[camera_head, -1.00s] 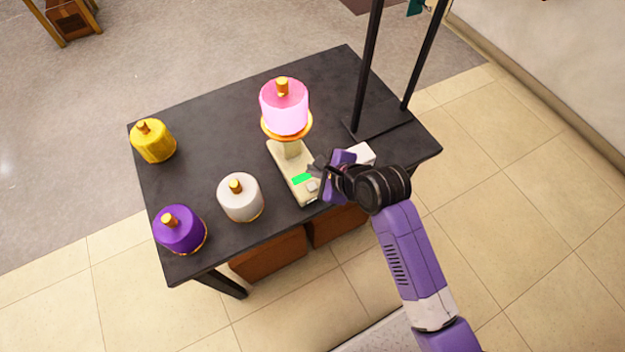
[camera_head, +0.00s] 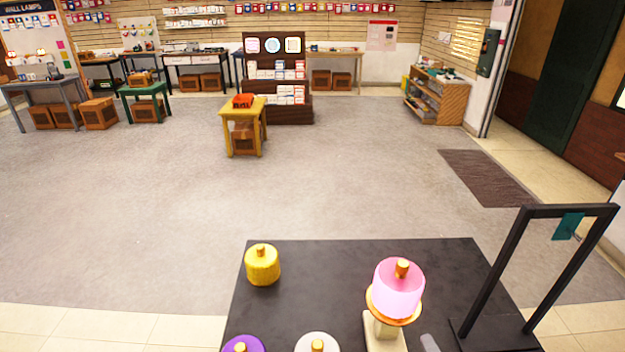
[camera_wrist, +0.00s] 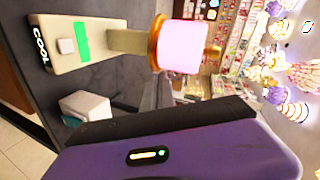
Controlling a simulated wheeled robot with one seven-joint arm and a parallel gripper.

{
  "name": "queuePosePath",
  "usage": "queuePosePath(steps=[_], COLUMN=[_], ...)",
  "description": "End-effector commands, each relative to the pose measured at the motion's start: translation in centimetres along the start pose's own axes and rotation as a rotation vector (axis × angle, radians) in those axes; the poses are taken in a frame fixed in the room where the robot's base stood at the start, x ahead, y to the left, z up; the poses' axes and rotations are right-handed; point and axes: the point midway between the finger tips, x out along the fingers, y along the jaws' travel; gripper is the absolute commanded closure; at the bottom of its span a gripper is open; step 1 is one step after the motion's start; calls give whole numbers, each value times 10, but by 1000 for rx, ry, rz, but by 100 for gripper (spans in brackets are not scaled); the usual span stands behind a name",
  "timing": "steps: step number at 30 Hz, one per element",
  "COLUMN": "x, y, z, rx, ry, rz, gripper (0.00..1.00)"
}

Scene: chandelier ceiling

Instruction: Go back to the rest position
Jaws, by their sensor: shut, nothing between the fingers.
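My gripper (camera_wrist: 170,140) fills the lower part of the wrist view as a purple and black body; it is shut and I see nothing held in it. It is apart from the lamp. The lamp with a glowing pink shade (camera_head: 398,288) stands upright on the black table (camera_head: 330,265). In the wrist view the lamp (camera_wrist: 185,47) lies sideways, with a square button, a green strip and the word COOL on its base. In the head view my arm is out of sight, except perhaps a grey piece at the bottom edge that I cannot identify.
A yellow shade (camera_head: 262,266), a purple shade (camera_head: 243,345) and a white shade (camera_head: 317,343) stand on the table's left side. A black frame (camera_head: 500,270) rises at right. A white block (camera_wrist: 85,105) lies near the lamp base. Open floor lies beyond, with a yellow stool (camera_head: 243,115).

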Motion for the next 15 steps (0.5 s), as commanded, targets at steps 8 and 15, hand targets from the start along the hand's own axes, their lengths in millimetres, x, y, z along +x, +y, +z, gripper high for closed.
queuePosePath(steps=[8,15], x=[-106,-196], y=[11,14], z=[8,16], rx=[-640,-1037], ry=[154,232], rz=[-115,-136], gripper=[100,100])
